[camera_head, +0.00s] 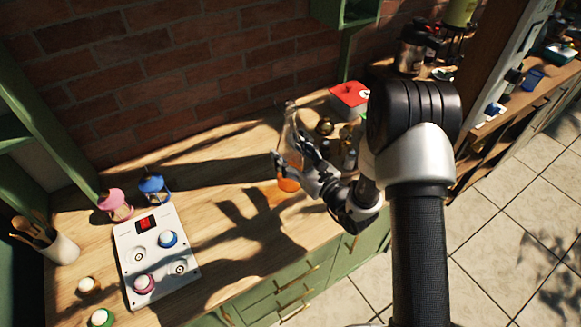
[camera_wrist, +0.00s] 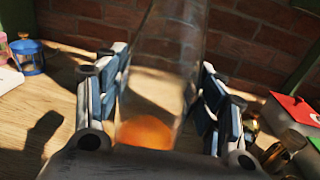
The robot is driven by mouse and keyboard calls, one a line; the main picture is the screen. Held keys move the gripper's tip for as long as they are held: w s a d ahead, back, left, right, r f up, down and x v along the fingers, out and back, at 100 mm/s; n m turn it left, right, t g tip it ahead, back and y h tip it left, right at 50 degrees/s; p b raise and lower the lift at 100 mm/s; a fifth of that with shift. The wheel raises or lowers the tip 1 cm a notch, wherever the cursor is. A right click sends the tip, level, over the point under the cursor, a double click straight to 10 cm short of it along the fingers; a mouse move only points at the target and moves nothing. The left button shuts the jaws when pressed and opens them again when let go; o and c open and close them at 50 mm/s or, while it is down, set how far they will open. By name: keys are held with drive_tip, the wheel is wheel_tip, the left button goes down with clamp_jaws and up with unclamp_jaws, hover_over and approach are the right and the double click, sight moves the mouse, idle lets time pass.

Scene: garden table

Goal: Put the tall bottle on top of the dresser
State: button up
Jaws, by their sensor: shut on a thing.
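The tall bottle (camera_head: 290,118) is clear, with orange contents at its bottom. My gripper (camera_head: 289,150) is shut around it, one finger on each side. In the wrist view the clear bottle (camera_wrist: 168,65) stands between the blue-padded fingers (camera_wrist: 160,95), with the orange part low down; its top is cut off by the frame. It looks close to upright over the wooden counter (camera_head: 215,165); I cannot tell whether its base touches the wood. A wooden shelf unit (camera_head: 540,92) stands at the right; I cannot tell whether it is the dresser.
Jars and a red-lidded box (camera_head: 349,95) stand close right of my gripper. A white button panel (camera_head: 158,255), a pink lantern (camera_head: 115,205), a blue lantern (camera_head: 154,188) and a utensil cup (camera_head: 60,248) are at the left. A brick wall (camera_head: 190,70) runs behind. Tiled floor (camera_head: 500,220) is open at right.

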drive_tip(key=shift+f+b, duration=0.6)
drive_tip(key=shift+f, duration=1.65)
drive_tip(key=shift+f, duration=0.15)
drive_tip(key=o, duration=1.7)
